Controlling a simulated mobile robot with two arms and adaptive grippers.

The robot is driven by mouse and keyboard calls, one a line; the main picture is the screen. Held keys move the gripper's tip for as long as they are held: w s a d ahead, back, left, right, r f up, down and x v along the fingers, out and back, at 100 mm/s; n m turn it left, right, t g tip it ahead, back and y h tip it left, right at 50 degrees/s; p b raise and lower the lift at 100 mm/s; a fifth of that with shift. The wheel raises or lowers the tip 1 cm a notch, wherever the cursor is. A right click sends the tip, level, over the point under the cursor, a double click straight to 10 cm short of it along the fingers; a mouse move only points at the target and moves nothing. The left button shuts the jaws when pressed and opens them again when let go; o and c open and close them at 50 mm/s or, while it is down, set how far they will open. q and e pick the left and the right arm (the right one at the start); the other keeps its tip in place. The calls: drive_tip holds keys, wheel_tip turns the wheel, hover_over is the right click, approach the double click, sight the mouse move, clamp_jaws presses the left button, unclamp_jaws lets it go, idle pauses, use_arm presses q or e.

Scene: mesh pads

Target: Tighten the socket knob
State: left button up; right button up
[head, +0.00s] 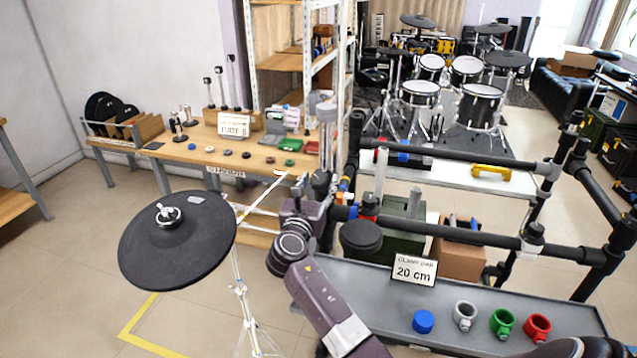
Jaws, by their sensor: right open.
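My right arm rises from the bottom middle, and my right gripper (322,182) is open at the left end of the rack. A light upright tube stands behind and above it, and I cannot tell whether they touch. A small red and black part (369,206) sits just right of the gripper on the rack's lower bar (450,234). I cannot tell for certain which part is the socket knob; the gripper and arm hide some of that corner. My left gripper is not in view.
A cymbal pad (178,238) on a stand is at left. A grey bench (375,280) at the lower right holds a "20 cm" sign (414,269), a blue cap (423,321) and grey, green and red clamps. A wooden table (195,150) is behind. Floor at lower left is clear.

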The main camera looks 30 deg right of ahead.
drive_tip(key=shift+c, duration=1)
drive_tip(key=c, duration=1)
drive_tip(key=shift+o, duration=0.2)
drive_tip(key=shift+w+a+f+m+g+h+b, duration=0.15)
drive_tip(key=shift+m+g+h+b, duration=0.2)
drive_tip(key=shift+m+b, duration=0.2)
drive_tip(key=shift+w+d+f+m+g+h+b, duration=0.15)
drive_tip(key=shift+m+g+h+b, duration=0.15)
drive_tip(key=shift+m+b, duration=0.25)
drive_tip(key=shift+s+a+r+m+g+h+b, duration=0.15)
drive_tip(key=shift+m+g+h+b, duration=0.2)
drive_tip(key=shift+m+g, duration=0.45)
drive_tip(key=shift+m, duration=0.3)
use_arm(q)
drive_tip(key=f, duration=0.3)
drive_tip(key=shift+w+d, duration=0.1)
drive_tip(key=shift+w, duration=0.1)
use_arm(e)
drive_tip(key=shift+r, duration=0.1)
drive_tip(key=o, duration=1.2)
drive_tip(key=shift+c, duration=0.2)
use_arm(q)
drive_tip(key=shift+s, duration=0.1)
